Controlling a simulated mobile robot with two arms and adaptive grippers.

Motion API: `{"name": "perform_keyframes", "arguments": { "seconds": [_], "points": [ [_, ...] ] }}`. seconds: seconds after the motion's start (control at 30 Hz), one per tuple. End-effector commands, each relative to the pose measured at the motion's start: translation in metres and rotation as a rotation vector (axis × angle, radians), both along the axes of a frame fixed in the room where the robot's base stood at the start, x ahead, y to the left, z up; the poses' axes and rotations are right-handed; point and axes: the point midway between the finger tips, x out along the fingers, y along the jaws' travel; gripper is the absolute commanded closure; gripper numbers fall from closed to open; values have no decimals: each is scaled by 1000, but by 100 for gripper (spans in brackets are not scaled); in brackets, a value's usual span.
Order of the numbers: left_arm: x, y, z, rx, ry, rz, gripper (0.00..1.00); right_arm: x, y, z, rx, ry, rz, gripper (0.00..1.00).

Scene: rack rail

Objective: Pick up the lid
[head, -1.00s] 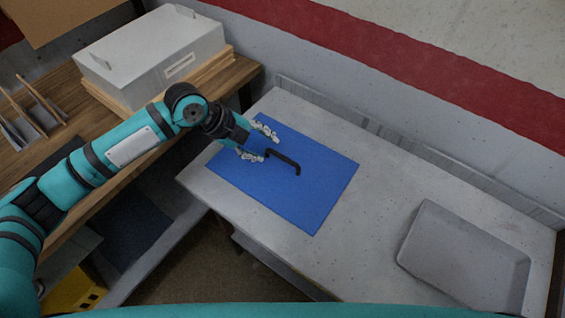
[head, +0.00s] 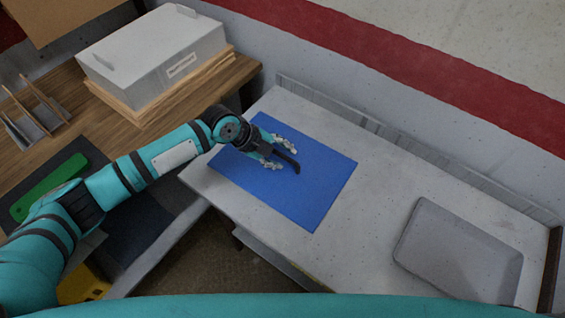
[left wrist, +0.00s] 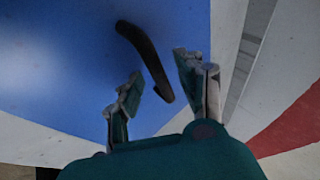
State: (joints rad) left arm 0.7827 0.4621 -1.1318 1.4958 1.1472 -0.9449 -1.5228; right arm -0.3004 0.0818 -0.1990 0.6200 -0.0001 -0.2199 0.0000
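A black bar-shaped handle (head: 289,161) lies on a blue mat (head: 315,195) on the grey table. My left gripper (head: 279,154) is open over the mat, with its fingers on either side of the handle's near part. In the left wrist view the dark handle (left wrist: 145,55) runs between the two spread fingers (left wrist: 158,75), and I see no finger closed on it. I cannot make out a separate lid; a pale grey box (head: 150,50) with a label stands on boards at the back left. My right gripper is not in view.
A grey tray (head: 460,250) sits at the table's right end. The wooden bench (head: 95,105) at left holds a slotted rack (head: 35,110) and a green item (head: 50,185) on a dark mat. A wall edge runs along the table's back. The table between mat and tray is clear.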

Motion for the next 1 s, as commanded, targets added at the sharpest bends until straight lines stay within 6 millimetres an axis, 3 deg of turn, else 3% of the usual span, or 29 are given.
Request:
{"name": "perform_keyframes", "arguments": {
  "seconds": [0.03, 0.27, 0.77, 1.0],
  "points": [
    [0, 0, 0, 0, 0, 0, 71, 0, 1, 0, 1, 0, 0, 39],
    [0, 0, 0, 0, 0, 0, 100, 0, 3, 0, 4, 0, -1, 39],
    [1, 0, 2, 0, -2, -1, 100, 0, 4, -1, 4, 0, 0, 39],
    [1, 0, 21, -1, -5, -2, 100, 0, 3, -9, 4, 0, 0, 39]
  ]
}}
